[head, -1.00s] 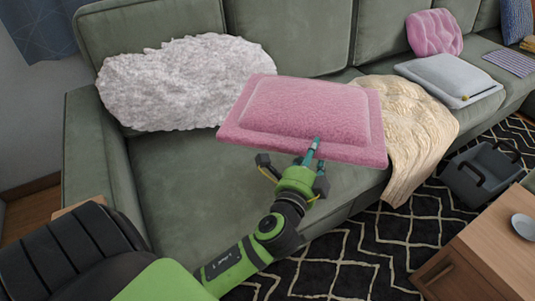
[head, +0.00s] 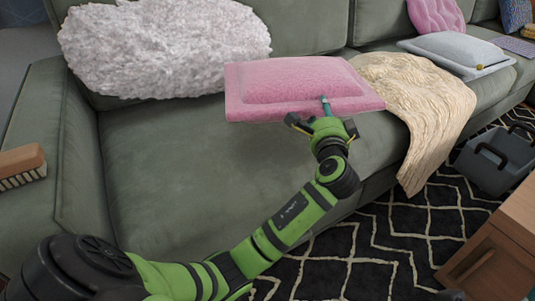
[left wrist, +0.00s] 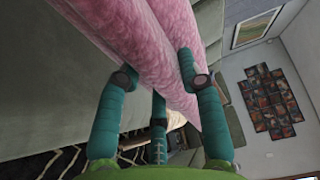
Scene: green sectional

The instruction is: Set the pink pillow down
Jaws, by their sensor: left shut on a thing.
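The pink pillow (head: 300,84) is a flat rectangle with a raised middle, held roughly level over the seat of the green sectional (head: 170,165). My left gripper (head: 325,118) is shut on its near edge. In the left wrist view the pink pillow (left wrist: 155,45) sits between the teal fingers (left wrist: 155,95). Whether its underside touches the seat cannot be told. My right gripper is not in view.
A fluffy white cushion (head: 165,45) leans on the backrest at left. A cream blanket (head: 420,105) drapes over the seat just right of the pillow. A brush (head: 22,165) lies on the left armrest. A grey basket (head: 492,160) and wooden table (head: 500,250) stand at right.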

